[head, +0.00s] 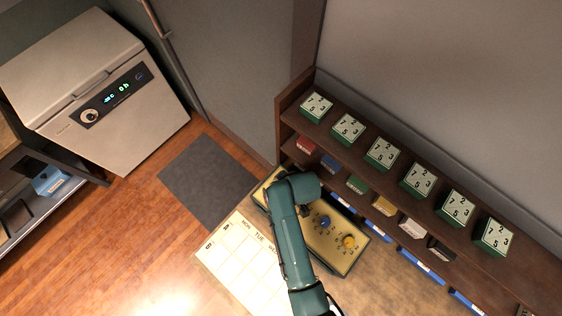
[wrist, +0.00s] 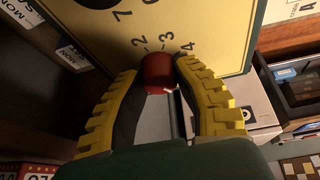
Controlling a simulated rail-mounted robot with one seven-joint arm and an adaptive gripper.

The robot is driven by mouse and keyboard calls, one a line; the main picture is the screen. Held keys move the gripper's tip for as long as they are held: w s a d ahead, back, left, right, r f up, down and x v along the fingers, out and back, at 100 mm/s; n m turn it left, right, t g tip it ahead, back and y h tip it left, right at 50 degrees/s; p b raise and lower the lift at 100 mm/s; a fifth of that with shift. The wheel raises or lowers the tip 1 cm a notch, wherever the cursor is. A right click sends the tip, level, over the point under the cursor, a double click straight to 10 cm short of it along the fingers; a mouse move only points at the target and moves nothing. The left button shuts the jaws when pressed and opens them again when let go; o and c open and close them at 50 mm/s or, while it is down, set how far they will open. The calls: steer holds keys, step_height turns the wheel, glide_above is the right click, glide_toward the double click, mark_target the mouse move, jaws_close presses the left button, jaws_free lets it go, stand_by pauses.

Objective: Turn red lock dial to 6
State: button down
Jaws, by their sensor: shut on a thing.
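The red dial (wrist: 158,70) sits on a cream panel (wrist: 220,30) in the wrist view. The printed numbers 2, 3 and 4 show just above it, and a 7 lies further up left. A small white mark shows at the dial's lower right edge. My gripper (wrist: 158,78) is shut on the dial, with one yellow ridged finger on each side. In the head view the panel (head: 325,252) shows a blue dial (head: 324,222) and a yellow dial (head: 349,242). My arm hides the red dial and the fingers there.
A dark shelf unit (head: 390,192) runs along the wall behind the panel, with several number blocks on top and small coloured boxes below. A white calendar sheet (head: 245,258) lies left of my arm. A white appliance (head: 100,95) stands at far left, with open floor before it.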

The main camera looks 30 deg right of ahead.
steer(key=shift+s+f, duration=0.1)
steer(key=shift+f, duration=0.1)
steer(key=c, duration=0.7)
jaws_free()
steer(key=shift+r, duration=0.1)
steer(key=v, duration=1.2)
steer(key=shift+r, duration=0.1)
